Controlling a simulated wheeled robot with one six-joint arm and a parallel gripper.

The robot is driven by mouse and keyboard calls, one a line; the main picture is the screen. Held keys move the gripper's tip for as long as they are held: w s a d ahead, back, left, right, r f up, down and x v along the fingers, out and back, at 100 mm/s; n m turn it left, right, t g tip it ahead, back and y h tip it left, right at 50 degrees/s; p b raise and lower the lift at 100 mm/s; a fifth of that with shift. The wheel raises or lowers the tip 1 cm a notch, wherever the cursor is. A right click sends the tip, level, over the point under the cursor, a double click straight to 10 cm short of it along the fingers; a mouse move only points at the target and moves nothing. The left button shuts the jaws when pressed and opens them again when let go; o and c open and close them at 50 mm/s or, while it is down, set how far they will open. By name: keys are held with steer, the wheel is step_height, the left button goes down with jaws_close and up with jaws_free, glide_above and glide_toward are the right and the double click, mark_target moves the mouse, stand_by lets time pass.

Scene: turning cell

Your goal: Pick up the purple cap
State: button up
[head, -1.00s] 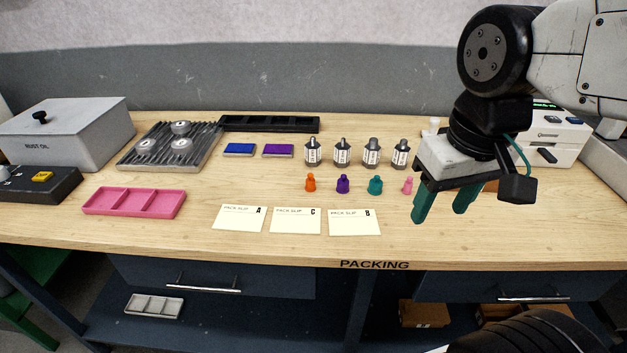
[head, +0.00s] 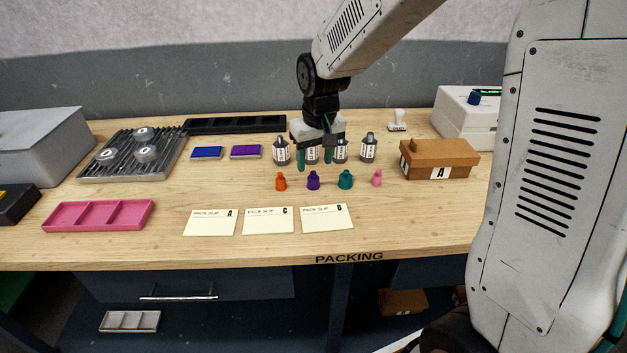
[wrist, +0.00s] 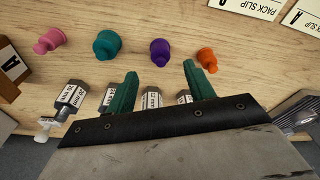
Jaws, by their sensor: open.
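The purple cap (head: 313,181) stands on the wooden bench in a row of small caps, between the orange cap (head: 281,181) and the teal cap (head: 345,180). My gripper (head: 315,163) is open and empty, with its green fingers pointing down above and just behind the purple cap. In the wrist view the purple cap (wrist: 160,52) lies ahead of the gap between the fingertips (wrist: 160,72), apart from both. The pink cap (head: 376,178) ends the row at the right.
Several labelled metal parts (head: 368,148) stand right behind the caps, some partly hidden by my gripper. Pack slips (head: 268,220) lie in front. A brown box (head: 440,160) is at the right, a pink tray (head: 98,215) at the left. Bare bench separates caps and slips.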

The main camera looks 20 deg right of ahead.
mark_target(314, 172)
steer(key=f, duration=0.5)
steer(key=shift+w+f, duration=0.3)
steer(key=shift+f, duration=0.1)
steer(key=c, duration=1)
